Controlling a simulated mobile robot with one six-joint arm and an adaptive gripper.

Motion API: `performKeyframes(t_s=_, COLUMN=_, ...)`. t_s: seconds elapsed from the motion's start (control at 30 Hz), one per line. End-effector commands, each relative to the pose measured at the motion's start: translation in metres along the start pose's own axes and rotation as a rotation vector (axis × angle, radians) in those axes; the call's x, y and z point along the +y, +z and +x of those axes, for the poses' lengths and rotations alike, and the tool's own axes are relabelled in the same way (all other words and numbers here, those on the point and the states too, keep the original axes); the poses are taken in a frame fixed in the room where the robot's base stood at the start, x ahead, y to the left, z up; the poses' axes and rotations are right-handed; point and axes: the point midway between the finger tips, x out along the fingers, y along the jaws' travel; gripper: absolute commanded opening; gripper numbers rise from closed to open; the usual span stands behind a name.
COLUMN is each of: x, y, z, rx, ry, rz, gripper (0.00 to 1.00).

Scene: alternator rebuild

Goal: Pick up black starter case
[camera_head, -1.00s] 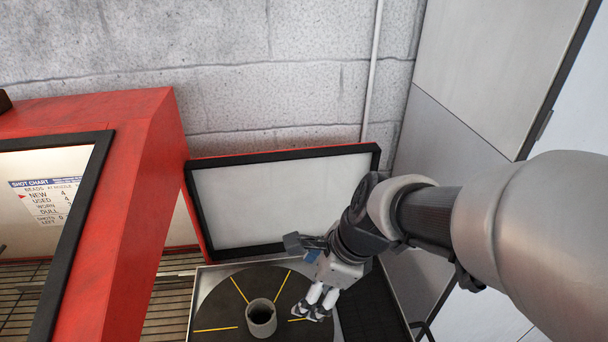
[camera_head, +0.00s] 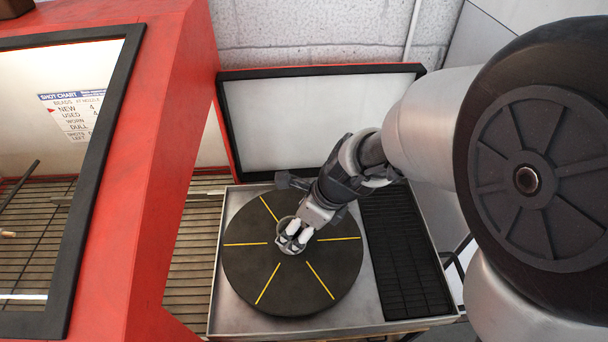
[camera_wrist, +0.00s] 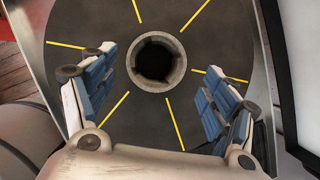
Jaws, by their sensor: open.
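A short hollow cylinder with a grey wall and a dark inside (camera_wrist: 157,87) stands upright on the round black turntable (camera_wrist: 112,78). It is the only case-like thing in view, and it looks grey rather than plain black. In the wrist view my gripper (camera_wrist: 155,66) is open, with one finger left and one right of the cylinder and gaps on both sides. In the head view my gripper (camera_head: 291,238) is over the turntable's middle and hides most of the cylinder. How high the fingertips are above it is hard to tell.
The turntable with yellow lines sits in a metal tray (camera_head: 225,290). A black grated strip (camera_head: 405,260) lies to its right. An upright white panel with a black frame (camera_head: 320,70) stands behind. A red cabinet (camera_head: 165,150) with a slatted floor is at left.

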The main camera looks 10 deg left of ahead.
Motion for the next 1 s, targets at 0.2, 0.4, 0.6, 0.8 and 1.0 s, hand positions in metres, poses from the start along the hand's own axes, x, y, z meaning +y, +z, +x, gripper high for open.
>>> performKeyframes(t_s=0.2, x=0.005, y=-0.003, z=0.029, rx=0.001, ry=0.003, rz=-0.003, gripper=0.79)
performKeyframes(t_s=0.4, x=0.005, y=-0.002, z=0.051, rx=0.001, ry=0.002, rz=-0.002, gripper=0.79)
performKeyframes(t_s=0.6, x=0.005, y=-0.001, z=0.050, rx=0.001, ry=0.001, rz=-0.002, gripper=0.79)
performKeyframes(t_s=0.8, x=0.005, y=-0.001, z=0.050, rx=0.001, ry=0.001, rz=-0.002, gripper=0.66)
performKeyframes(t_s=1.0, x=0.005, y=-0.001, z=0.050, rx=0.001, ry=0.001, rz=-0.001, gripper=0.52)
